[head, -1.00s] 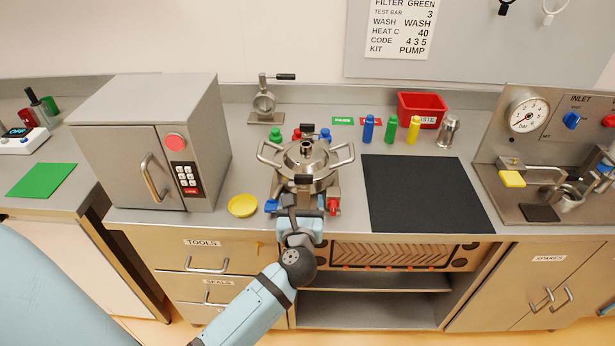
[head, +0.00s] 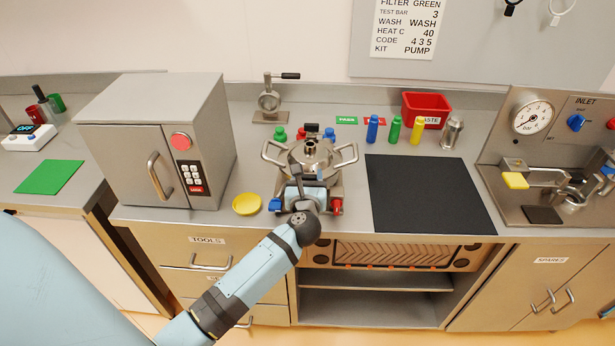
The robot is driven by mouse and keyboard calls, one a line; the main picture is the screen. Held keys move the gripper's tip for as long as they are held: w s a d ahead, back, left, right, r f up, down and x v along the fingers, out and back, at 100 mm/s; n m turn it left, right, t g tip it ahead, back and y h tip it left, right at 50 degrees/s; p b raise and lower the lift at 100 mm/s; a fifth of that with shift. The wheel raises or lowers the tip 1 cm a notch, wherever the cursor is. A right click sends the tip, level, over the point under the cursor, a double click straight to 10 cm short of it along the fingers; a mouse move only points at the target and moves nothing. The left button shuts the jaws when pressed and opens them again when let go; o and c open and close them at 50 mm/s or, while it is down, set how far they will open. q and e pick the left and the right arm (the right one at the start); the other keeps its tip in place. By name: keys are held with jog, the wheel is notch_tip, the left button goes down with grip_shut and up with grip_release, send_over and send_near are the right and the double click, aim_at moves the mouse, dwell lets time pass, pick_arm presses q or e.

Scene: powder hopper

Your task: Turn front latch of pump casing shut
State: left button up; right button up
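The pump casing (head: 311,152) is a round steel vessel with two side loop handles and a central neck. It stands on the counter left of the black mat. My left gripper (head: 299,180) is at the casing's front, over the place of the front latch. The gripper and wrist hide the front latch, so I cannot tell its position or whether the fingers touch it. The finger opening is not clear. A blue knob (head: 276,204) and a red knob (head: 336,206) sit at the casing's front left and right. My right gripper is not in view.
A yellow dish (head: 246,204) lies left of the casing, near a steel oven-like box (head: 150,140). The black mat (head: 430,195) on the right is clear. Blue, green and yellow bottles and a red bin (head: 426,104) stand behind it.

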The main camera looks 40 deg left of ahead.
pick_arm(q)
jog(key=c, duration=0.3)
